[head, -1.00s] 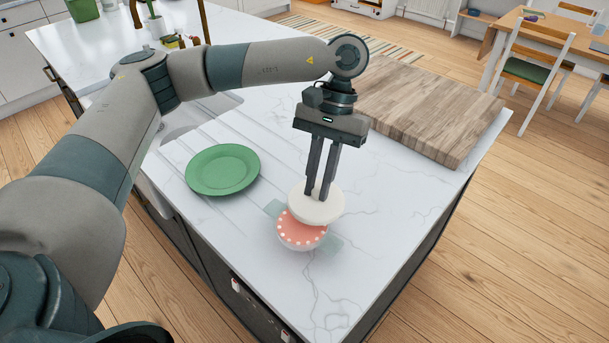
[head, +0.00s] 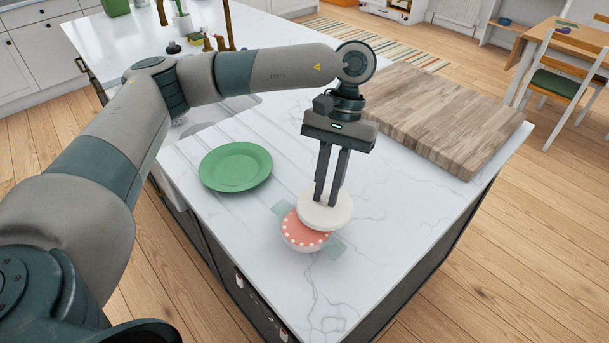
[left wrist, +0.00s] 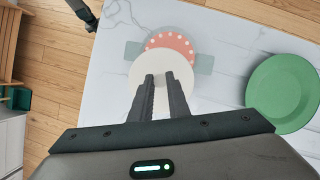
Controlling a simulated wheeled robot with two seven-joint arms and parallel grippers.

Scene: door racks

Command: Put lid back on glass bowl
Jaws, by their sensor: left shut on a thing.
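The glass bowl (head: 304,238) stands on the white marble counter, with a salmon-coloured inside and a ring of pale dots near its rim. The round white lid (head: 326,214) is held by my left gripper (head: 326,200), which is shut on it from above. The lid overlaps the far right part of the bowl's top and leaves the near left part showing. In the left wrist view the lid (left wrist: 160,72) hides part of the bowl (left wrist: 170,42). I cannot tell whether lid and bowl touch. My right gripper is not in view.
A green plate (head: 236,166) lies left of the bowl. A thick wooden board (head: 440,115) lies on the counter at the back right. A pale greenish patch (head: 334,247) shows beside the bowl. The counter's front edge is close to the bowl; marble to the right is clear.

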